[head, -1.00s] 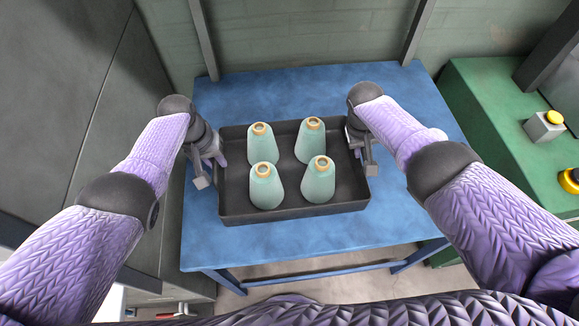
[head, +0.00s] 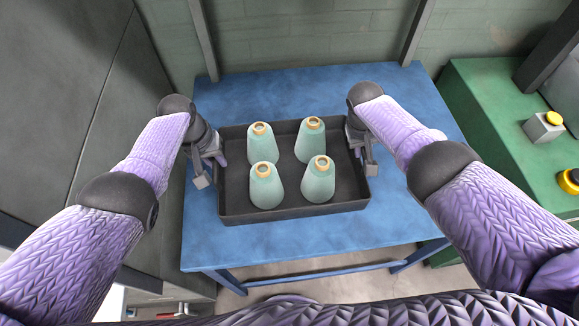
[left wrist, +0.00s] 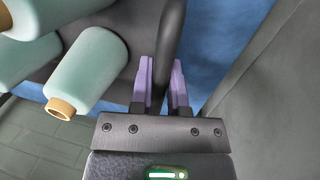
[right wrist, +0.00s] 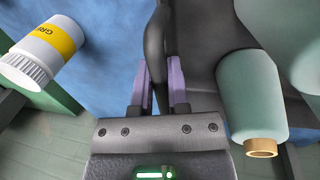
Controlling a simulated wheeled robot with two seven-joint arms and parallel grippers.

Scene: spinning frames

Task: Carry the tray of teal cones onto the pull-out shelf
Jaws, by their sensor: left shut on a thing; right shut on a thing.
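The dark grey tray (head: 290,212) is over the blue table, with several teal cones (head: 265,188) standing upright in it. Each cone has an orange-tan top. My left gripper (head: 217,160) is shut on the tray's left wall; the left wrist view shows its purple fingers (left wrist: 163,85) on either side of the rim (left wrist: 170,40). My right gripper (head: 360,150) is shut on the right wall; the right wrist view shows its fingers (right wrist: 160,85) astride the rim (right wrist: 156,40). I cannot tell whether the tray touches the table. No pull-out shelf is recognisable.
The blue table (head: 300,82) has free room around the tray. A green bench (head: 500,120) with a yellow-button box (head: 545,126) stands at right. A grey cabinet (head: 60,110) is at left. The right wrist view shows a white bottle with a yellow label (right wrist: 42,50).

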